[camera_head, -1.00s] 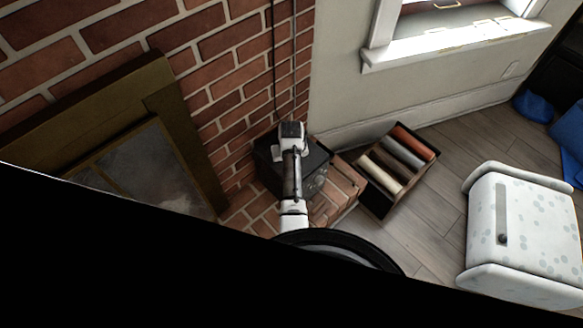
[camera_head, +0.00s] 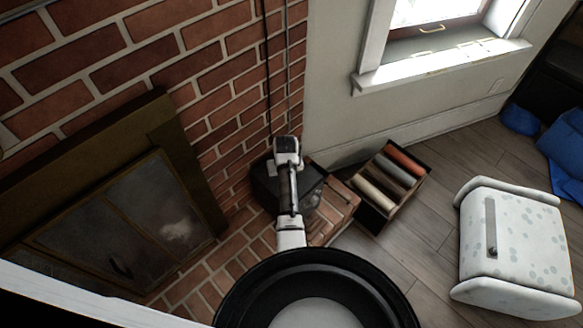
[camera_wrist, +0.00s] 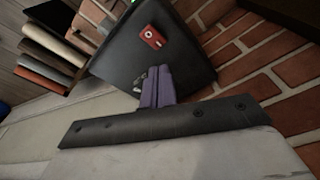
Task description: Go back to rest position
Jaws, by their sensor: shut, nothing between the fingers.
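My gripper (camera_wrist: 157,88) shows in the wrist view as two purple-grey fingers close together, shut and empty. A black box (camera_wrist: 170,60) lies beyond the fingertips, with a small red object (camera_wrist: 152,37) on its face. I cannot tell whether the fingers touch the box. In the head view my arm (camera_head: 288,185) reaches up the middle over the black box (camera_head: 311,190), which stands on the brick hearth by the wall. The gripper's fingers cannot be made out in the head view.
A dark-framed fireplace (camera_head: 180,150) is at the left. Right of the hearth stands a crate (camera_head: 372,218) with several rolls. A white spotted cabinet (camera_head: 530,245) stands farther right, with blue items (camera_head: 565,150) behind it. Wooden floor (camera_head: 425,225) between crate and cabinet is clear.

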